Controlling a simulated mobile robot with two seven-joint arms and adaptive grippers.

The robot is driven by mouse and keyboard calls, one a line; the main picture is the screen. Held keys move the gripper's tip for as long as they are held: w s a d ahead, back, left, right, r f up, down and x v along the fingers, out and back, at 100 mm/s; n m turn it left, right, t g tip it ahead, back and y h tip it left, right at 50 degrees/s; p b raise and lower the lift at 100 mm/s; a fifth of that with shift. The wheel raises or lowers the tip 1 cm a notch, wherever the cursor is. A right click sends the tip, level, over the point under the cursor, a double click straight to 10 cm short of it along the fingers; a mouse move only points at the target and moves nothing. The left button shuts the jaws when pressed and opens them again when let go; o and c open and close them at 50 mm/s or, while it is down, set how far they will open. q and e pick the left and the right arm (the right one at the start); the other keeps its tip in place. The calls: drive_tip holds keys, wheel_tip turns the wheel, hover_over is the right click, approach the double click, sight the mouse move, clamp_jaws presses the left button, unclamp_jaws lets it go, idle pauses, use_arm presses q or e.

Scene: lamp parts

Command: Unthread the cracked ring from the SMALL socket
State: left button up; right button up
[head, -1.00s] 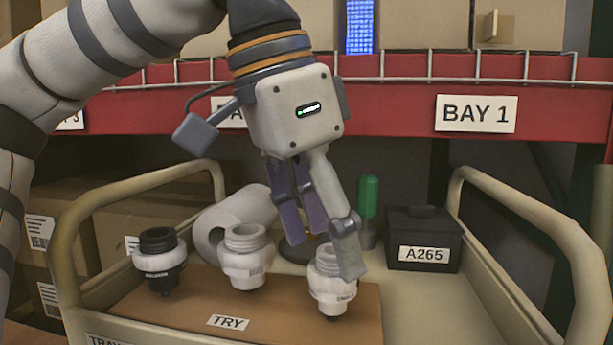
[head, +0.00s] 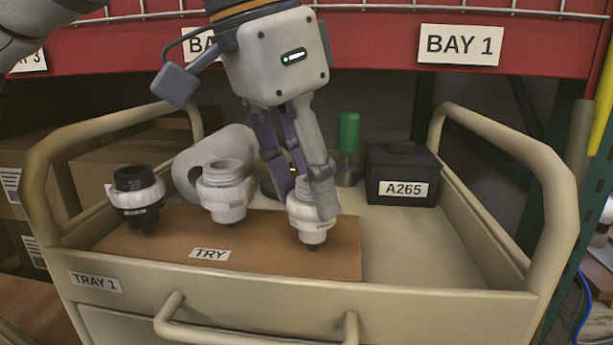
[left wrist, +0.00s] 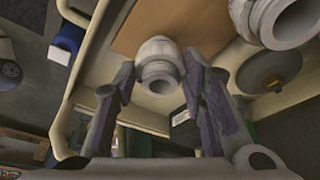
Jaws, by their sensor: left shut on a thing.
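Three sockets with white ribbed rings stand on the brown board (head: 275,262): a black-topped left socket (head: 137,197), a white middle socket (head: 224,192) and a white right socket (head: 311,226). Their small lettering is too blurred to read now, and I see no clear crack. My left gripper (head: 304,196) comes down from above and is shut on the ring of the right socket, one finger on each side. The fingers hide part of its top. In the left wrist view, this socket's round opening (left wrist: 158,86) faces the camera between the fingers. My right gripper is not in view.
The board lies in a cream tray cart (head: 300,278) with raised handles (head: 505,155). The red shelf beam (head: 370,48) crosses above. The tray's right side is clear.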

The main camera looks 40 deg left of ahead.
use_arm(q)
drive_tip(key=shift+d+f+n+y, duration=0.1)
drive_tip(key=shift+f+n+y, duration=0.15)
drive_tip(key=shift+n, duration=0.75)
drive_tip(key=shift+r+n+y+b, duration=0.15)
drive_tip(key=shift+n+y+b, duration=0.2)
drive_tip(key=shift+n, duration=0.75)
drive_tip(key=shift+d+r+n+y, duration=0.1)
drive_tip(key=shift+n+y, duration=0.2)
drive_tip(key=shift+n, duration=0.9)
drive_tip(key=n+y, duration=0.1)
drive_tip(key=n, duration=0.2)
drive_tip(key=shift+d+n, duration=0.15)
drive_tip(key=shift+n, duration=0.25)
drive_tip(key=n, duration=0.3)
drive_tip(key=shift+w+g+y, duration=0.1)
drive_tip(key=shift+g+y, duration=0.3)
